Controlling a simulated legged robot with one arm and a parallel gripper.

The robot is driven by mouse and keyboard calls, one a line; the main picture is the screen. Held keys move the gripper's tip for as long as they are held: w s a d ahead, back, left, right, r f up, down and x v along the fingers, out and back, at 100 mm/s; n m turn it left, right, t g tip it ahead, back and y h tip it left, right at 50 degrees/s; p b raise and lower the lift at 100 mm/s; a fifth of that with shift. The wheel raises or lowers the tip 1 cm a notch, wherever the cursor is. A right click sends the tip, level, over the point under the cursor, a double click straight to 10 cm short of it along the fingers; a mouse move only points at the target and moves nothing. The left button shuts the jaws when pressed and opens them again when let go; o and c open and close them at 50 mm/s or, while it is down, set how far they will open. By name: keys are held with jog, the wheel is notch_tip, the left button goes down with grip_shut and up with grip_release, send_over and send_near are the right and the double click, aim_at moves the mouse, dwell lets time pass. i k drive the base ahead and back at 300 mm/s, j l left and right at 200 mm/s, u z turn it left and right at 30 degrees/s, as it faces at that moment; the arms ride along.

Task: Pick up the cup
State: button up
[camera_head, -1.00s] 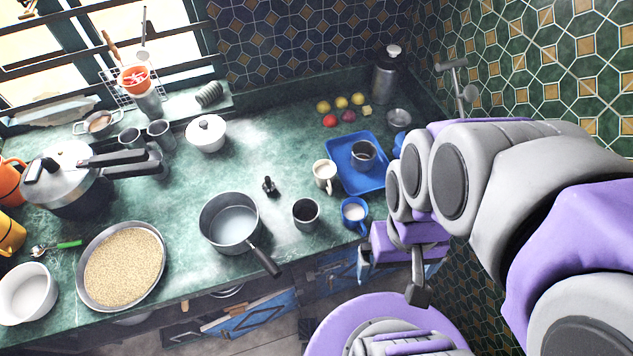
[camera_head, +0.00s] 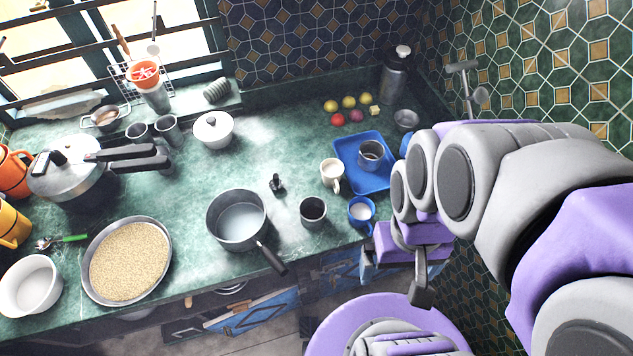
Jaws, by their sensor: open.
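Several cups are on the green counter, and I cannot tell which one the task means. A white cup (camera_head: 332,173) stands left of the blue tray (camera_head: 352,186). A blue cup (camera_head: 361,211) with white contents stands in front of the tray. A grey metal cup (camera_head: 313,212) with dark contents stands to its left. Another metal cup (camera_head: 371,155) stands on the tray. My gripper (camera_head: 421,292) hangs in front of the counter edge, right of and nearer than the blue cup. It is open and empty, touching no cup; one finger shows best.
A saucepan (camera_head: 237,219) sits left of the cups, its handle over the front edge. A grain pan (camera_head: 129,262), a pressure cooker (camera_head: 66,172) and a white lidded pot (camera_head: 213,130) stand further left. Vegetables (camera_head: 349,103) and a dark flask (camera_head: 396,74) are at the back.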

aim_at(361, 208)
jog(key=j+z, duration=0.15)
jog(key=z, duration=1.45)
jog(key=k+j+z, duration=0.1)
jog(key=k, duration=0.25)
jog(key=k+j, duration=0.3)
jog(key=k+j+z, duration=0.15)
jog(key=k, duration=0.25)
